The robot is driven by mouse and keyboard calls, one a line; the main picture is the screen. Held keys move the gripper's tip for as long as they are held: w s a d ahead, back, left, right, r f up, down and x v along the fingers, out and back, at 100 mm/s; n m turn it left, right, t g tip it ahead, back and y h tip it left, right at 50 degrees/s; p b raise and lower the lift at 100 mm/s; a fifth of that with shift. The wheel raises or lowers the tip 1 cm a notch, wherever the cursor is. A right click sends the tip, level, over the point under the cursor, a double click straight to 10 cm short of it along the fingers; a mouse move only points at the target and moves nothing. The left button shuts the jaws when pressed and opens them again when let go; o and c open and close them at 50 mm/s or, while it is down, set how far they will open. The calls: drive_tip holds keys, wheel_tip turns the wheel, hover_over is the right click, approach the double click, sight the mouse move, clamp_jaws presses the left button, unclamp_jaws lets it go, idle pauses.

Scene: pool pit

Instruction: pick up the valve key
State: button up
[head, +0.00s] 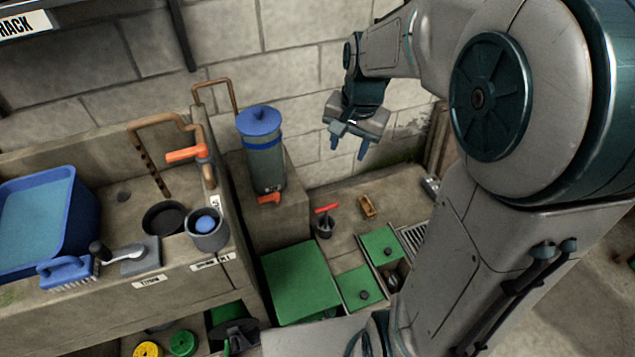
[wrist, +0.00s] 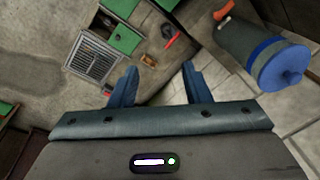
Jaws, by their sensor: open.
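A red T-shaped handle (head: 326,209), which looks like the valve key, stands up from a small dark holder (head: 325,227) on the low concrete ledge. It also shows in the wrist view (wrist: 173,39), above the gap between my fingers. Its lower part is hidden in the holder. My gripper (head: 350,146) is open and empty, up in the air above and slightly right of the red handle, and clear of it. In the wrist view both blue fingers of my gripper (wrist: 160,88) stand apart with nothing between them.
A blue-lidded canister (head: 262,155) stands left of the handle. A small orange-brown block (head: 367,207) lies to its right. Green covers (head: 301,283) and a grate (head: 414,240) are in front and right. The sink counter (head: 185,290) is at left.

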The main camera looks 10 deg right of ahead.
drive_tip(key=w+d+f+m+b, duration=0.1)
drive_tip(key=w+f+m+b, duration=0.1)
drive_tip(key=w+f+b, duration=0.35)
drive_tip(key=w+f+m+b, duration=0.2)
drive_tip(key=w+f, duration=0.1)
drive_tip(key=f, duration=0.6)
drive_tip(key=m+g+y+b, duration=0.2)
drive_tip(key=m+b, duration=0.5)
drive_tip(key=b, duration=0.4)
approach(328, 208)
drive_tip(key=b+x, duration=0.3)
drive_tip(key=x, duration=0.4)
drive_tip(key=shift+f, duration=0.3)
drive_tip(key=shift+w+b+x, duration=0.2)
drive_tip(key=shift+b+x, duration=0.75)
drive_tip(key=shift+x, duration=0.6)
drive_tip(key=shift+w+b+x, duration=0.15)
drive_tip(key=shift+b+x, duration=0.8)
drive_tip(key=shift+x, duration=0.65)
drive_tip(key=shift+r, duration=0.1)
clamp_jaws()
